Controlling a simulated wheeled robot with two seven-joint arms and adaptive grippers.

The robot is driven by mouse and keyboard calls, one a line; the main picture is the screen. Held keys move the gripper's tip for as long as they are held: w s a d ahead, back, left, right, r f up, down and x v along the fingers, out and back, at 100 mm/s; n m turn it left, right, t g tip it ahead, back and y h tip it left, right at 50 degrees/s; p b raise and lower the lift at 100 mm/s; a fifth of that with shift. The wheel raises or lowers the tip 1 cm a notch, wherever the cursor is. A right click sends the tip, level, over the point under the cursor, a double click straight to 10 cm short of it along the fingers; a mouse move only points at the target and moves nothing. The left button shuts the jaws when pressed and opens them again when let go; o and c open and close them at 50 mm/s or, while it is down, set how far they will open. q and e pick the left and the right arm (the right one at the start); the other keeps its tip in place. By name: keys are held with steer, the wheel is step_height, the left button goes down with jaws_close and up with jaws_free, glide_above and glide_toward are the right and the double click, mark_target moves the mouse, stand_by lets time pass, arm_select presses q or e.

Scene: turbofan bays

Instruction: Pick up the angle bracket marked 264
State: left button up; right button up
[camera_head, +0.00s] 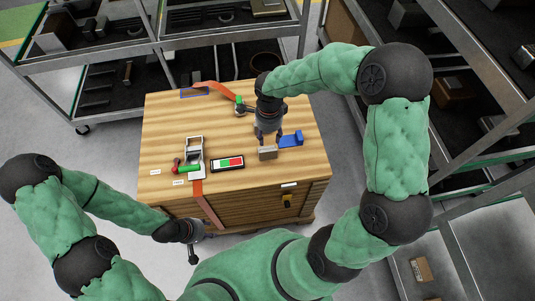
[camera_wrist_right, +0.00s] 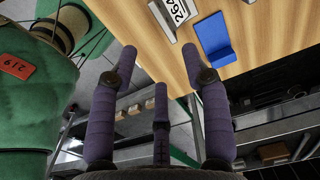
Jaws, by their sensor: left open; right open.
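The angle bracket marked 264 (camera_wrist_right: 171,18) is a small grey piece with a white label on the wooden crate top. In the head view the bracket (camera_head: 268,154) sits near the crate's front right, just below my right gripper (camera_head: 268,139). My right gripper points down, fingers spread and empty; in the right wrist view the fingers (camera_wrist_right: 160,58) are apart from the bracket. A blue bracket-like piece (camera_wrist_right: 214,40) lies beside it, also in the head view (camera_head: 291,140). My left gripper (camera_head: 193,254) is open, low in front of the crate, away from the bracket.
The wooden crate top (camera_head: 230,130) also carries a ratchet buckle (camera_head: 195,150) with orange strap, a red and green handled tool (camera_head: 184,168) and a tricolour plate (camera_head: 228,163). Metal shelves (camera_head: 180,40) stand behind, with more racks right. The crate's middle is mostly clear.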

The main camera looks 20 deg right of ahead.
steer(key=b, duration=0.2)
glide_above(268, 151)
step_height(268, 151, down, 6)
step_height(268, 151, down, 5)
steer(key=shift+s+r+b, duration=0.1)
steer(key=shift+b, duration=0.7)
steer(key=shift+r, duration=0.1)
jaws_close()
